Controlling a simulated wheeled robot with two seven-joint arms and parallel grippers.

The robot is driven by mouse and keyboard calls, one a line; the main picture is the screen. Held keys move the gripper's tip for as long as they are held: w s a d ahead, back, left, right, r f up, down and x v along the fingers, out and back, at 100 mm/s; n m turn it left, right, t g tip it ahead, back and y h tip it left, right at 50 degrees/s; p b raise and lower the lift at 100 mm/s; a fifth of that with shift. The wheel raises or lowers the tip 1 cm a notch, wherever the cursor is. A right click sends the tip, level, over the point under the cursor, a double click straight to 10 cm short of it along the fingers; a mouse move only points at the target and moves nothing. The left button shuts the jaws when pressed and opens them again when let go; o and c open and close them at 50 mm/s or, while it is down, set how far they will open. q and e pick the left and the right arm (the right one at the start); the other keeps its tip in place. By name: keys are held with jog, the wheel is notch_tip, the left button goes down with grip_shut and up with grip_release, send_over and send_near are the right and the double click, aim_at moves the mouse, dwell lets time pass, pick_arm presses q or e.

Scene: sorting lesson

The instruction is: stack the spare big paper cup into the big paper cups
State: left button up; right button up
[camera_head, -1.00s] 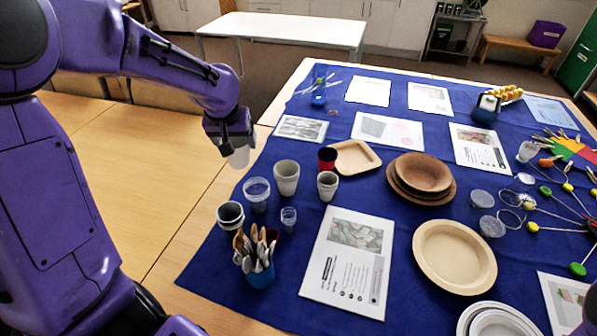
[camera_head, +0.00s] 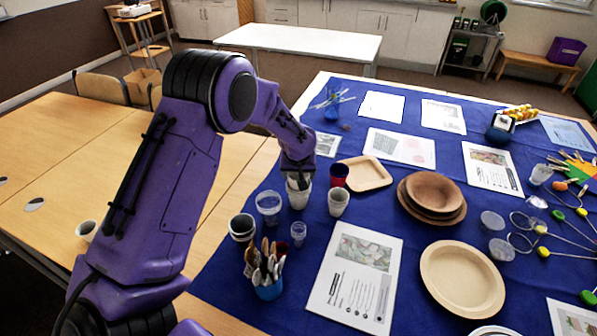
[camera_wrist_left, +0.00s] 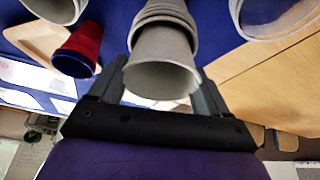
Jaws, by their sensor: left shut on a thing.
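My left gripper (camera_head: 297,180) is shut on the spare big paper cup (camera_wrist_left: 160,80), a pale grey cup whose open mouth shows between the fingers in the left wrist view. The big paper cups (camera_head: 299,199) stand upright on the blue cloth directly below my gripper. In the wrist view their stacked rims (camera_wrist_left: 165,14) surround the far part of the held cup, which appears partly inside them. How deep it sits is hidden. My right gripper is not in view.
A red cup (camera_head: 339,174), a smaller grey cup (camera_head: 338,203) and a clear cup (camera_head: 268,206) stand close around the stack. Dark-mouthed cups (camera_head: 242,228) and a cutlery holder (camera_head: 268,290) are nearer. A square plate (camera_head: 366,174) lies behind right.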

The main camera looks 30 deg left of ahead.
pick_arm(q)
jog(key=shift+f, duration=0.15)
jog(key=shift+f, duration=0.15)
jog(key=shift+f, duration=0.15)
jog(key=o, duration=1)
jog(key=shift+w+f, duration=0.1)
jog(key=shift+c, duration=0.2)
jog(key=shift+r, duration=0.35)
jog(key=b+v, duration=0.1)
jog(key=v, duration=1.1)
jog(key=shift+r, duration=0.2)
